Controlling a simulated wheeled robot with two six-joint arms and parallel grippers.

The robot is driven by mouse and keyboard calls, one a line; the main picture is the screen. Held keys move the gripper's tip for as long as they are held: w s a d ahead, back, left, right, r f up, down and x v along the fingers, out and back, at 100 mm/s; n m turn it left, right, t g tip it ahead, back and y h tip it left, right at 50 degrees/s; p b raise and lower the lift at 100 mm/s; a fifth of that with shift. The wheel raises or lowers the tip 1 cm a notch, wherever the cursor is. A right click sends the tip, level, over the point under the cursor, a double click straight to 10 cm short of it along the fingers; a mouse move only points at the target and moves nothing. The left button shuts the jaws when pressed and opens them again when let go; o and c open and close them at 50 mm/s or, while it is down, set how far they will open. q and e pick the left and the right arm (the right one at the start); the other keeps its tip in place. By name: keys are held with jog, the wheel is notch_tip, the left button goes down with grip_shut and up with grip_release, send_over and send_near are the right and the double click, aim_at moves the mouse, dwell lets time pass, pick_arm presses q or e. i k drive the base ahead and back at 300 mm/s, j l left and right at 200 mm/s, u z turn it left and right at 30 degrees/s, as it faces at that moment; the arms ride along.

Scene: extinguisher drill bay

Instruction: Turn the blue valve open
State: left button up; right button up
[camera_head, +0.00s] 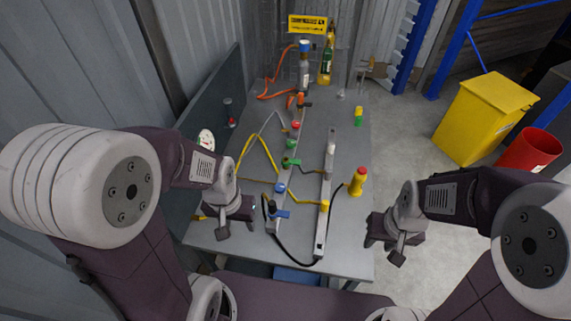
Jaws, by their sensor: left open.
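A blue valve lever (279,213) sits at the near end of the left pipe rail on the grey table. A blue round knob (280,187) is just behind it on the same line; I cannot tell for sure which of the two is the blue valve. My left gripper (238,221) is open and empty, over the table's left front part, left of the blue lever and apart from it. My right gripper (384,249) looks open and empty, off the table's right front edge, away from the blue parts.
Along the rail are a green valve (291,162) and a red valve (295,124). A black hose (285,247) curves along the front. A yellow bin (484,118) and a red bucket (528,151) stand right of the table.

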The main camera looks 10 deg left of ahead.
aim_at(280, 188)
jog(key=j+u, duration=0.35)
jog(key=u, duration=0.15)
jog(key=j+u, duration=0.3)
jog(key=u, duration=0.2)
